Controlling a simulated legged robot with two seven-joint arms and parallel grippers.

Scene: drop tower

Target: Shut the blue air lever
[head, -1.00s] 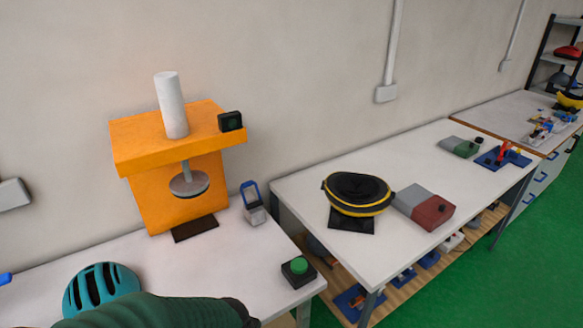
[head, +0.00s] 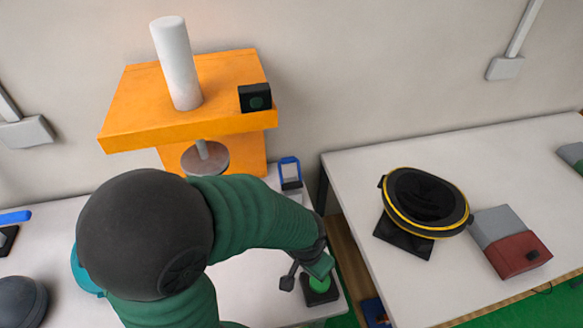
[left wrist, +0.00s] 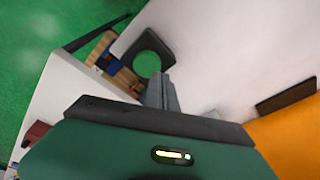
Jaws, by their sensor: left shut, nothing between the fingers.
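In the head view a blue lever bar (head: 14,217) shows at the far left edge, lying roughly level above a small dark base (head: 8,240). The picture's edge cuts both. My left arm crosses the front of the bench, and my left gripper (head: 290,277) hangs beside the green button, far to the right of the blue lever. In the left wrist view its grey fingers (left wrist: 162,92) are together and empty, close to the black button box (left wrist: 148,55). The blue lever is not in the left wrist view. My right gripper is not in view.
An orange press (head: 200,85) stands at the back of the bench. A blue-looped grey block (head: 290,178) stands to its right. The green button (head: 320,285) is at the right corner. Beyond a gap, the right table (head: 360,180) holds a black-and-yellow round object (head: 425,203).

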